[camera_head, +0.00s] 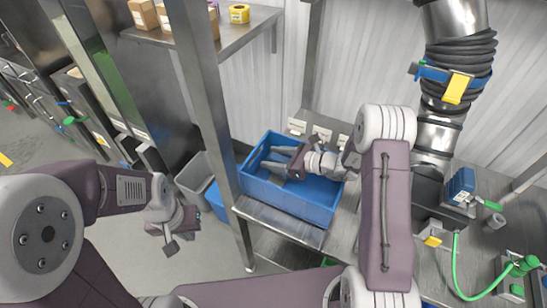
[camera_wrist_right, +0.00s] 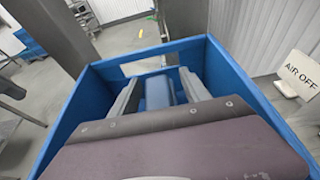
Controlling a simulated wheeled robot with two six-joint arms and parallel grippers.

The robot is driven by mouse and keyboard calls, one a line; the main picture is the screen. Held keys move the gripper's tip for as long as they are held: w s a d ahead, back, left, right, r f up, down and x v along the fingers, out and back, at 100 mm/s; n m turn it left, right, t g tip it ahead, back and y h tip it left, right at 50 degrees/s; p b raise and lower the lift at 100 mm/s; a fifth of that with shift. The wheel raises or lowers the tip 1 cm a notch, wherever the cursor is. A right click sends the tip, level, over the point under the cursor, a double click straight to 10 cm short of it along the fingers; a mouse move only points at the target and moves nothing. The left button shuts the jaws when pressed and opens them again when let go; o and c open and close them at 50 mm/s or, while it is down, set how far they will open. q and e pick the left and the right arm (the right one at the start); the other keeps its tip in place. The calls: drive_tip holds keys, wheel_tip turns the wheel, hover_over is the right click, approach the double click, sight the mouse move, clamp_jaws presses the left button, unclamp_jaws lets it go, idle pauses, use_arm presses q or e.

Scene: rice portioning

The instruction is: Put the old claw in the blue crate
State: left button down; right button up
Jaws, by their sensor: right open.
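The blue crate (camera_head: 290,205) stands on a metal bench in the middle of the head view. Its rim (camera_wrist_right: 150,54) surrounds my right gripper in the right wrist view. My right gripper (camera_head: 278,158) is inside the crate's opening, with its two grey fingers apart; they also show in the right wrist view (camera_wrist_right: 160,92). A blue shape shows between the fingers, and I cannot tell whether it is part of the crate or a separate thing. I cannot pick out the old claw as a separate object. My left gripper (camera_head: 177,238) hangs left of the bench, pointing down, its jaw gap unclear.
A metal post (camera_head: 205,100) rises just left of the crate. A shelf with cardboard boxes (camera_head: 143,14) and a yellow roll (camera_head: 239,14) is above. A grey bin (camera_head: 197,180) stands on the floor. An "AIR OFF" sign (camera_wrist_right: 300,75) is beside the crate. A green hose (camera_head: 460,270) lies right.

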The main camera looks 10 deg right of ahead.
drive_tip(key=shift+r+p, duration=0.6)
drive_tip(key=shift+r, duration=0.15)
drive_tip(key=b+v, duration=0.1)
drive_tip(key=v, duration=1.1)
drive_tip(key=shift+f, duration=0.2)
